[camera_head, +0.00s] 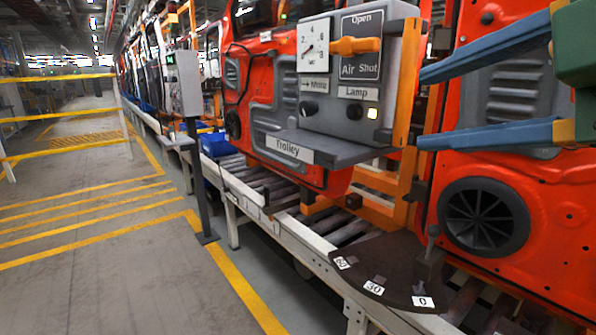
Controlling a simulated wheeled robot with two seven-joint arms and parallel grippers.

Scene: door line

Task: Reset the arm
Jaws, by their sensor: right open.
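My right gripper (428,108) comes in from the right edge with its two long blue fingers spread wide. Nothing is between them. It is in front of an orange car door (550,190), to the right of the grey control box (352,80). The gripper is apart from the handle. My left gripper is out of view.
A dark quarter-round plate (390,268) marked 60, 30 and 0 lies below, with a small lever (431,255) near its right end. A roller conveyor (290,222) runs along the doors. A post-mounted box (183,85) stands left. The yellow-striped floor (90,225) is clear.

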